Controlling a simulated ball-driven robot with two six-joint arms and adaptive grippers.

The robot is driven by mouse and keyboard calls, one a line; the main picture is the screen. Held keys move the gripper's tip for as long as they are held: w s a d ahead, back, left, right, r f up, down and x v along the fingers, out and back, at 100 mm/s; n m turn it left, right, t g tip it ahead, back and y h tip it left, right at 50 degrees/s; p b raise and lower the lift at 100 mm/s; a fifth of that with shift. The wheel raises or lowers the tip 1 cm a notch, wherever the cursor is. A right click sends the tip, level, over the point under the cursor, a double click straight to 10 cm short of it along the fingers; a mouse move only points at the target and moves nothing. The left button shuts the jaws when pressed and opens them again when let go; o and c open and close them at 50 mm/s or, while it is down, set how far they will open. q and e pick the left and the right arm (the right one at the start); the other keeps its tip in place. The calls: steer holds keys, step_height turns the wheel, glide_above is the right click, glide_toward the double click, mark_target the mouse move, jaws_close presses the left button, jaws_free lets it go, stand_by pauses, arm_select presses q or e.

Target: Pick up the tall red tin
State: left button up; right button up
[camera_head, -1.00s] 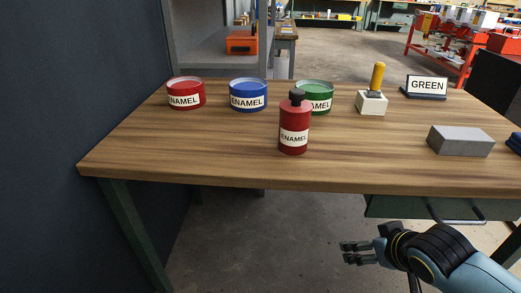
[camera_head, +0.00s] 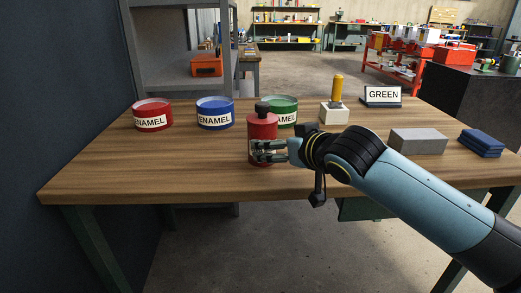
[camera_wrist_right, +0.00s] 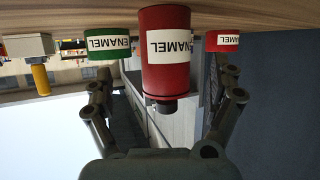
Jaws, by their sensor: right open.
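The tall red tin (camera_head: 262,126) with a dark cap stands upright near the front edge of the wooden table, partly hidden by my right gripper. It also shows upside down in the right wrist view (camera_wrist_right: 166,70), centred between the fingers. My right gripper (camera_head: 268,151) is at the tin's lower half in the head view; in the wrist view its fingers (camera_wrist_right: 165,95) are spread wide on either side of the tin with gaps visible. I cannot tell from these frames whether a finger touches it. My left gripper is not in view.
Short red (camera_head: 153,115), blue (camera_head: 215,113) and green (camera_head: 285,106) enamel tins stand behind. A yellow-handled tool on a pale block (camera_head: 334,114), a GREEN sign (camera_head: 381,96), a grey block (camera_head: 418,141) and a blue stack (camera_head: 481,143) lie to the right. The front left tabletop is clear.

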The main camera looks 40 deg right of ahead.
steer(key=x, duration=0.2)
steer(key=shift+w+f, duration=0.2)
steer(key=x, duration=0.1)
steer(key=b+x, duration=0.1)
steer(key=x, duration=0.1)
steer(key=b+x, duration=0.1)
steer(key=x, duration=0.1)
steer(key=shift+w+a+f, duration=0.1)
steer(key=shift+a+f, duration=0.3)
steer(key=shift+f, duration=0.1)
steer(key=shift+r, duration=0.1)
steer(key=c, duration=1.6)
